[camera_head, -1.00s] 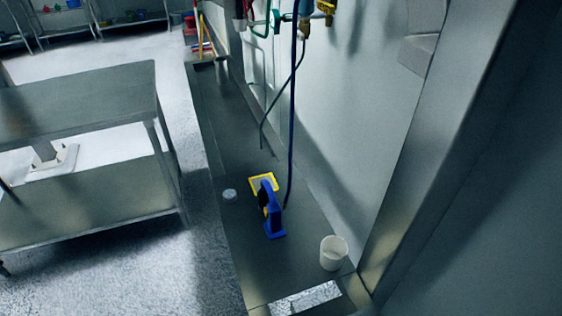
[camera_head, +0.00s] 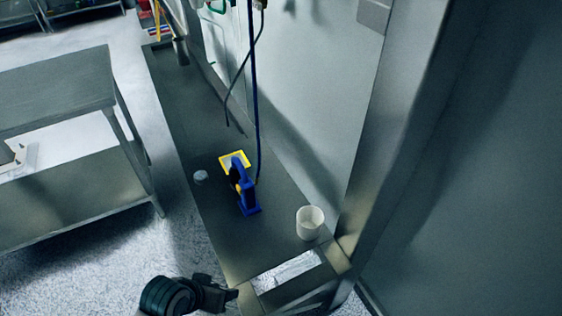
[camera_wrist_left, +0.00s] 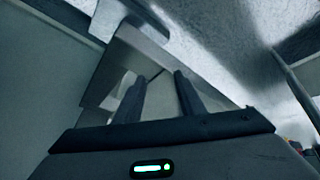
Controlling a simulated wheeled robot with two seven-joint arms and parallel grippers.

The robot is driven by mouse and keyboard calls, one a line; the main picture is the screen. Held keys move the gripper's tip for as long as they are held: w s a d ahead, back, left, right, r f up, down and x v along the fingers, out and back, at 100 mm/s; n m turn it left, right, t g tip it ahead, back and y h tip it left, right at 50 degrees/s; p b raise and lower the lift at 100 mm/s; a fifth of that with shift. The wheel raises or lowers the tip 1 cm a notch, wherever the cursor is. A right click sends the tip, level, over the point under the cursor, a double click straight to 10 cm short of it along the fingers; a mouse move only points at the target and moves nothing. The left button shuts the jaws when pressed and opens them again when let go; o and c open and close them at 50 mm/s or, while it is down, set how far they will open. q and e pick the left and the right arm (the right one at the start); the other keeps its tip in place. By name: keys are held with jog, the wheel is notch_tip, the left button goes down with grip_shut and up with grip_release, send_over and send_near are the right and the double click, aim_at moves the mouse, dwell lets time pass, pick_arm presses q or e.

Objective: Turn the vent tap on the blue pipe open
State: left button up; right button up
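The blue pipe (camera_head: 254,85) runs down the wall as a thin dark blue line, from the top edge to behind a blue and black device on the counter. Its vent tap cannot be made out; the fittings at the top are cut off by the picture edge. My left gripper (camera_head: 229,296) is low in the head view, at the counter's near end and far from the pipe. In the left wrist view its two fingers (camera_wrist_left: 160,78) stand apart with nothing between them. My right gripper is not in view.
The blue and black device (camera_head: 243,190), a yellow-framed pad (camera_head: 235,160) and a white cup (camera_head: 310,222) stand on the narrow counter (camera_head: 195,110). A grey hose (camera_head: 240,75) hangs beside the pipe. A metal table (camera_head: 60,90) stands left, with floor between.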

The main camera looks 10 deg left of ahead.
pick_arm(q)
jog(key=w+d+r+n+t+h, duration=0.1)
jog(key=w+d+r+h, duration=0.2)
jog(key=w+r, duration=0.85)
jog(key=w+d+r+n+t+h, duration=0.15)
jog(key=w+r+h, duration=0.25)
jog(key=w+r, duration=0.75)
jog(key=w+a+r+n+t+h, duration=0.1)
jog(key=w+r, duration=0.4)
jog(key=r, duration=0.7)
jog(key=w+a+r+n+h, duration=0.2)
jog(key=w+a+r, duration=0.3)
jog(key=r, duration=0.7)
jog(key=w+a+r+n+t+h, duration=0.1)
jog(key=w+r, duration=0.5)
jog(key=r, duration=0.6)
jog(key=shift+w+a+r+n+t+h, duration=0.3)
jog(key=shift+w+a+n+t+h, duration=0.1)
jog(key=shift+a+n+h, duration=0.5)
